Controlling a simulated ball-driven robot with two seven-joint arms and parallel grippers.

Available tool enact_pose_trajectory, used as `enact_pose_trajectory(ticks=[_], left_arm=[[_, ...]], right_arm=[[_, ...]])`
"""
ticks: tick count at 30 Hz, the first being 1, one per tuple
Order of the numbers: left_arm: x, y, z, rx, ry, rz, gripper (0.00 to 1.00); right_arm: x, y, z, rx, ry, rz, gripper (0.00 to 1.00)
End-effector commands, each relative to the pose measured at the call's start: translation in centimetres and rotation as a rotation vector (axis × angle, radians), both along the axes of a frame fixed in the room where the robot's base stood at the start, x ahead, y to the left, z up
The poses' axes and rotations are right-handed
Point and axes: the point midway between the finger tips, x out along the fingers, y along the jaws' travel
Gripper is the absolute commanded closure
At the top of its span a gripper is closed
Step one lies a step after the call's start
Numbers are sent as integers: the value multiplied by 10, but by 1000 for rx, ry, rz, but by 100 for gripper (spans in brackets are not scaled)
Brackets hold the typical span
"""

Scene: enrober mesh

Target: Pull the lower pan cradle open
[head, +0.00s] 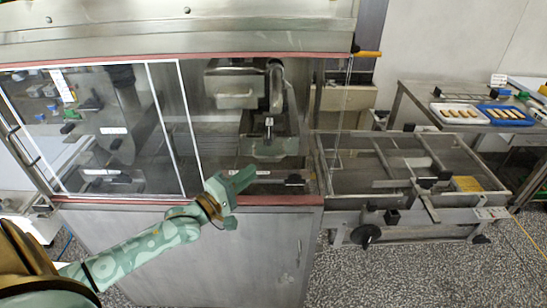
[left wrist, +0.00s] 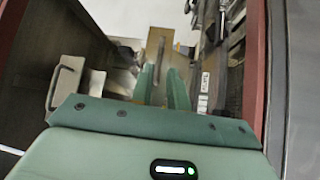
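Inside the machine opening in the head view, a grey pan-like tray (head: 275,146) sits low under an upper metal box (head: 235,90); I take this tray for the lower pan cradle, but its label is not readable. A small upright post stands at its back. My left gripper (head: 243,188) is at the front of the opening, below and left of the tray and apart from it. In the left wrist view its two green fingers (left wrist: 162,80) stand apart with a narrow empty gap. Beyond them is a brownish plate (left wrist: 158,45). My right gripper is not in view.
A clear sliding door (head: 120,130) covers the left of the opening. A red-edged sill (head: 280,200) runs along its front. A metal bar handle (left wrist: 58,88) lies left of my fingers in the wrist view. A mesh conveyor frame (head: 390,165) stands to the right.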

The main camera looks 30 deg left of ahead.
Motion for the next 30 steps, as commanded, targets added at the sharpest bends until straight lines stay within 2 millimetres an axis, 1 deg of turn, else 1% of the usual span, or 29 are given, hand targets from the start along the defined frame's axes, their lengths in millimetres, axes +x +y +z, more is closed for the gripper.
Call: enact_pose_trajectory(ticks=[1,6,9,12,17,24,25,26,27,30], left_arm=[[14,-3,2,-2,-5,0,83],[52,-13,6,1,-2,0,83],[70,-17,9,1,-1,0,83],[81,-20,9,2,1,-1,83],[90,-23,11,1,1,-1,83],[90,-23,11,2,2,-1,83],[90,-23,11,3,2,0,89],[90,-23,11,3,2,0,97],[90,-23,12,2,2,-1,100],[90,-23,12,1,1,-1,100]], right_arm=[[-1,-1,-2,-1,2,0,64],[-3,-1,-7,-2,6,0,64],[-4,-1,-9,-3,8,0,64],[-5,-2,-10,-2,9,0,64],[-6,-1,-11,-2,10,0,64],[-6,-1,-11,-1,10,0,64],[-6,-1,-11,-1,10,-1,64],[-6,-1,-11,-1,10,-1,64],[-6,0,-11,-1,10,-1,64],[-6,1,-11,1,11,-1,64]])
